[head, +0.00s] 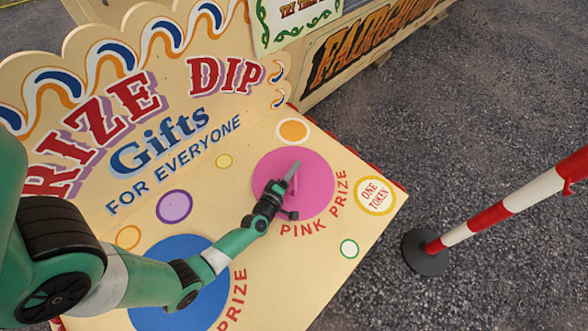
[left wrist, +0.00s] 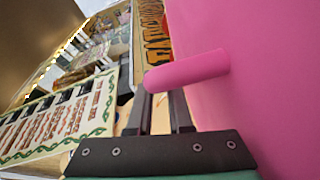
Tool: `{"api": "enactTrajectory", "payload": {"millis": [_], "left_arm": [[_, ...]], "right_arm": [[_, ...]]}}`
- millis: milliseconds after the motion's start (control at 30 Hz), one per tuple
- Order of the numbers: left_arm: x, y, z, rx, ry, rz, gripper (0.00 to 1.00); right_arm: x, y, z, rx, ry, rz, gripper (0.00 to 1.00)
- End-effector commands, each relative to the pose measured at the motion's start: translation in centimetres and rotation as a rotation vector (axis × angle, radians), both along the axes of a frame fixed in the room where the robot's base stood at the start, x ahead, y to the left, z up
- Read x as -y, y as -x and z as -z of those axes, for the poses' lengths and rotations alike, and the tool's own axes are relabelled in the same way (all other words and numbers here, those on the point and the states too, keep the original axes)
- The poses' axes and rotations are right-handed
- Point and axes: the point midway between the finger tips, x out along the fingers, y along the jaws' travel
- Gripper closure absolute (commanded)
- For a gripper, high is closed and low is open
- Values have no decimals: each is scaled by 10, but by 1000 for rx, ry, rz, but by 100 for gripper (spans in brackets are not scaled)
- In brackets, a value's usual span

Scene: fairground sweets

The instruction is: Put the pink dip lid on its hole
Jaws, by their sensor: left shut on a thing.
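The pink dip lid (head: 316,198) is a round disc at the "PINK PRIZE" lettering on the cream board. It covers the spot there; I cannot tell whether it sits flush or is slightly raised, and no hole shows. My left gripper (head: 291,187) is over the lid, shut on its peg handle. In the left wrist view the pink handle (left wrist: 190,71) crosses the fingertips of the left gripper (left wrist: 161,92), and the lid's flat face (left wrist: 275,85) fills the right side. My right gripper is not in view.
A blue disc (head: 150,318) lies nearer on the same board, partly behind my left arm. The painted "PRIZE DIP" back panel (head: 185,60) rises behind. A red-and-white pole (head: 495,208) on a dark base stands right of the board, on open gravel.

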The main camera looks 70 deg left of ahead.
Motion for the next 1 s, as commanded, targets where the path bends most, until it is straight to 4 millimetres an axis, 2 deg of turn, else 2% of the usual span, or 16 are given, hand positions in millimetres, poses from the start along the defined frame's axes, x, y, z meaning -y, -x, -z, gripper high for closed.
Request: {"api": "enactTrajectory", "payload": {"millis": [167,200,400,767,867,1000], "left_arm": [[0,0,-1,2,-1,0,100],[0,0,-1,2,-1,0,80],[0,0,-1,1,-1,-1,47],[4,5,-1,-2,1,0,47],[14,17,-3,-4,2,3,47],[35,42,-8,-5,2,4,47]], "right_arm": [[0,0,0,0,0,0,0],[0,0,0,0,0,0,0],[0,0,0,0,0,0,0],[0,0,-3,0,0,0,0],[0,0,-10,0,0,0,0],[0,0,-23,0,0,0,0]]}}
